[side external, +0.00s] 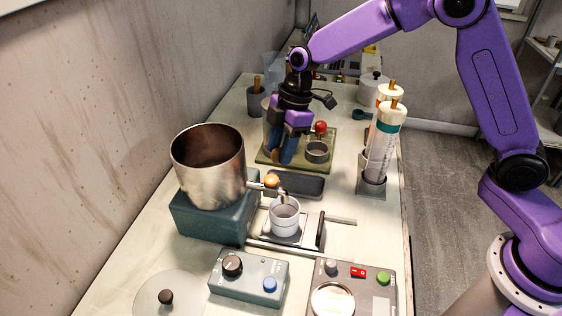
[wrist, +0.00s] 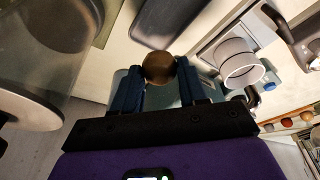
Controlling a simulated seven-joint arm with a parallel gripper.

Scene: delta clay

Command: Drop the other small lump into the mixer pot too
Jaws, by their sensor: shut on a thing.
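My gripper (side external: 283,152) is over the left part of the olive-green tray, beyond the mixer pot in the side view. Its two dark blue fingers are shut on a brown, rounded small lump (wrist: 158,66), which shows between the fingertips in the wrist view (wrist: 157,82). In the side view the lump is mostly hidden by the fingers. The mixer pot (side external: 212,180) is a large open steel pot on a blue-grey block. It stands to the left of and nearer than my gripper, apart from it. The bottom of the pot is hidden.
A white cup (side external: 284,216) stands near the pot, and a dark flat pad (side external: 296,184) lies beyond it. Tall white cylinders (side external: 383,143) stand at the right. Control boxes (side external: 248,280) are in front.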

